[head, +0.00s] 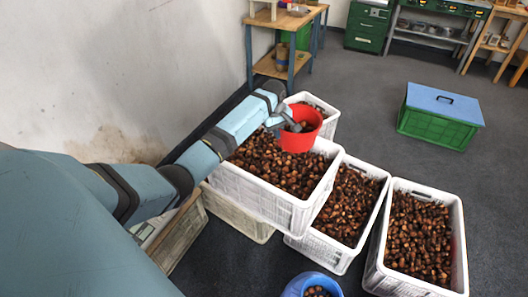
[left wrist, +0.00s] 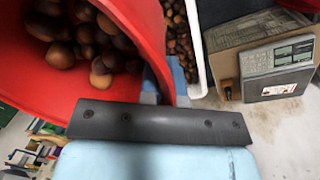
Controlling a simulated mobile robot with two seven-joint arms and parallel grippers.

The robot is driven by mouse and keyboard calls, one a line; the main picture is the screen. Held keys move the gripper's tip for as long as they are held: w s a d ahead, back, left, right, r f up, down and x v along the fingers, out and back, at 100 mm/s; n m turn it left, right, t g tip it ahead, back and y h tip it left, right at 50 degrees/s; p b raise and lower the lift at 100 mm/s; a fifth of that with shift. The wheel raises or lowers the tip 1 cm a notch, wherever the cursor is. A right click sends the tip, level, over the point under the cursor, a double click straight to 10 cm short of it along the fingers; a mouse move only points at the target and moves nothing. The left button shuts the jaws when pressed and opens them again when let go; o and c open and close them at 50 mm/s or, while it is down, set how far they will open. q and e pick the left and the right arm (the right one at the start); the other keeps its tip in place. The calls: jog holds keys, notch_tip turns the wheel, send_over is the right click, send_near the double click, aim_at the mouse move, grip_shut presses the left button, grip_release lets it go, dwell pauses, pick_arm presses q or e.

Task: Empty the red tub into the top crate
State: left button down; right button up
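The red tub (head: 301,139) is above the far end of the top crate (head: 262,201), roughly upright, with brown chestnuts inside. My left gripper (head: 291,123) is at the tub's near left rim and is shut on its wall. In the left wrist view the red tub (left wrist: 100,65) fills the upper left, with chestnuts in it. Part of a blue finger shows beside its wall; the fingertips are mostly hidden. The top crate is white, stacked on lower crates, and filled with chestnuts. My right gripper is not in view.
White crates of chestnuts stand at the right (head: 375,276) and beside the top crate (head: 325,248). A blue tub (head: 291,288) with chestnuts is at the bottom. A green box with blue lid (head: 443,101) stands on open floor. A wall is at left.

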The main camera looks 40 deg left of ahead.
pick_arm(q)
jog(key=a+f+n+y+b, duration=0.3)
jog(key=a+f+b, duration=0.1)
jog(key=f+b, duration=0.35)
jog(key=a+f+n+y+b, duration=0.2)
jog(key=a+f+y+b, duration=0.15)
jog(key=f+b, duration=0.4)
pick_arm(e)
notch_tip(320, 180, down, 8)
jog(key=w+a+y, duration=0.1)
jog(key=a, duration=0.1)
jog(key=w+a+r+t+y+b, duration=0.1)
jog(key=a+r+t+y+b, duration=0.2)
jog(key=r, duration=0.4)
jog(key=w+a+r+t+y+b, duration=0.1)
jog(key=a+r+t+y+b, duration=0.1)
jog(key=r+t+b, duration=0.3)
pick_arm(q)
jog(key=d+m+y+b, duration=0.1)
jog(key=d+y+b, duration=0.3)
jog(key=y, duration=1.1)
jog(key=shift+w+d+f+m+t+y+b, duration=0.3)
jog(key=shift+d+f+t+y+b, duration=0.1)
jog(key=shift+d, duration=1.2)
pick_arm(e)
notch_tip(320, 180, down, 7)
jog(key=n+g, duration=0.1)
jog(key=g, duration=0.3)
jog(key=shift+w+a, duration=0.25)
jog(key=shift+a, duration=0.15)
